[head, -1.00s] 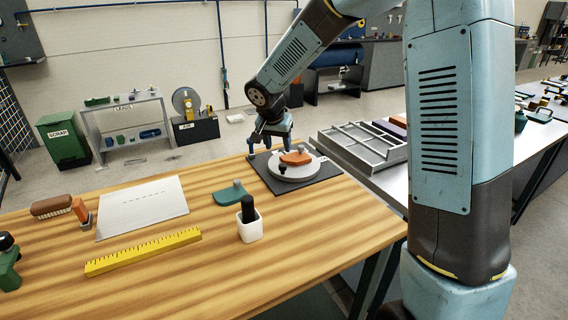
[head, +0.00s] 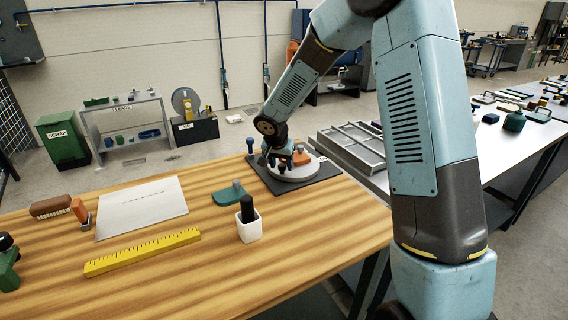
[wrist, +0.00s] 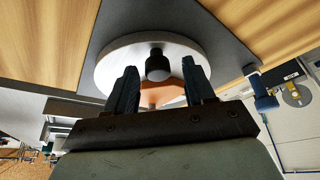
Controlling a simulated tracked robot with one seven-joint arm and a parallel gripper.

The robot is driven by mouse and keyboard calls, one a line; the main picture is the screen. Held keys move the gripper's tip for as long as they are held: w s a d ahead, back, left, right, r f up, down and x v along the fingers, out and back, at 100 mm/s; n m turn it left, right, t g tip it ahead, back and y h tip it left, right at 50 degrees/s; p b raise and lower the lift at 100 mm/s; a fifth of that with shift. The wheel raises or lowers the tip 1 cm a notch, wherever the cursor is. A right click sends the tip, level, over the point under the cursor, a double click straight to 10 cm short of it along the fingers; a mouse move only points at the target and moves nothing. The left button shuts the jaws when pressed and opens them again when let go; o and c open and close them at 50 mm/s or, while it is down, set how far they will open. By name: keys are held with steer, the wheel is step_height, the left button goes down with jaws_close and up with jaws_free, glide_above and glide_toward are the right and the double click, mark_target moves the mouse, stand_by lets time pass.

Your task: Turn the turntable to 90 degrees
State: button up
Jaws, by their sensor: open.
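The turntable is a pale grey disc (head: 300,175) on a dark square base plate (head: 322,176) at the far edge of the wooden bench. The disc also shows in the wrist view (wrist: 112,68). It carries an orange piece (head: 302,157) and an upright black knob (wrist: 158,66). My gripper (head: 279,165) is over the disc, pointing down. In the wrist view its open fingers (wrist: 159,66) stand on either side of the black knob, with gaps to both. Whether the fingertips reach down to the knob's height is hard to tell. Angle marks are not readable.
A blue post (head: 250,146) stands by the plate's back left corner. A green piece (head: 229,194), a white cup with a black item (head: 248,228), a yellow ruler (head: 142,252) and a white sheet (head: 141,207) lie nearer. A grey tray (head: 350,150) is to the right.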

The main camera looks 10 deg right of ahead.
steer(key=shift+c, duration=0.5)
jaws_close()
steer(key=shift+d, duration=0.2)
steer(key=shift+a, duration=0.15)
